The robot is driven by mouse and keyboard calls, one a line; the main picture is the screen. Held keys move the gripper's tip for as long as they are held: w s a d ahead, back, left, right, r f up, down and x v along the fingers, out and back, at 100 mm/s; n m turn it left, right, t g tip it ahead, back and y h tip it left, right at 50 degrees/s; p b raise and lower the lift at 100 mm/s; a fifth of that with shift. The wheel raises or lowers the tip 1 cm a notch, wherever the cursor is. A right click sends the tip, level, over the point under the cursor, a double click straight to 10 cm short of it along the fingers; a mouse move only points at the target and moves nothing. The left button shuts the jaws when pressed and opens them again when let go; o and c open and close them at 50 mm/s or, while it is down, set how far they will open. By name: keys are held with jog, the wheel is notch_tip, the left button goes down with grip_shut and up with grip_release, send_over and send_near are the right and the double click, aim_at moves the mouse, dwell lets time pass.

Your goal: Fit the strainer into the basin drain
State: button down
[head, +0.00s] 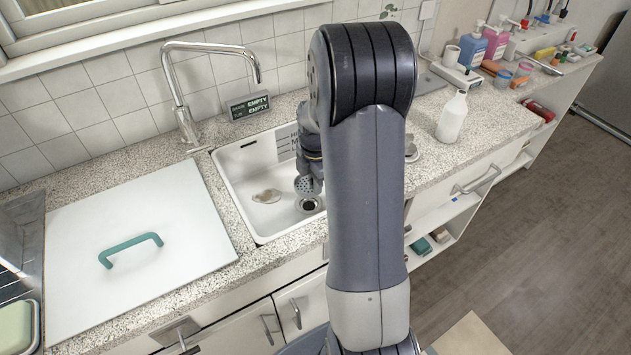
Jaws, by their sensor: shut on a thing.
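The white basin (234,168) is set into the speckled counter. Its dark round drain (308,204) shows on the basin floor, just left of my arm. My gripper (308,176) is inside the basin area, pointing down and partly hidden by my arm. It is shut on the strainer (304,184), a small grey perforated disc that looks tilted. The strainer appears above and slightly left of the drain, apart from it. The exact height over the drain cannot be told.
A brownish patch or object (266,196) lies on the basin floor. A chrome faucet (180,100) stands behind the basin's left. A small display reading EMPTY (250,106) stands behind. A white lid with a green handle (140,250) lies left. A white bottle (452,118) stands right.

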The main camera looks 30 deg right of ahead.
jog(key=shift+f+b, duration=1.45)
jog(key=shift+f, duration=0.85)
jog(key=shift+f+b, duration=0.9)
jog(key=shift+f, duration=0.3)
jog(key=c, duration=1.4)
grip_release()
notch_tip(320, 180, up, 11)
jog(key=shift+f, duration=0.1)
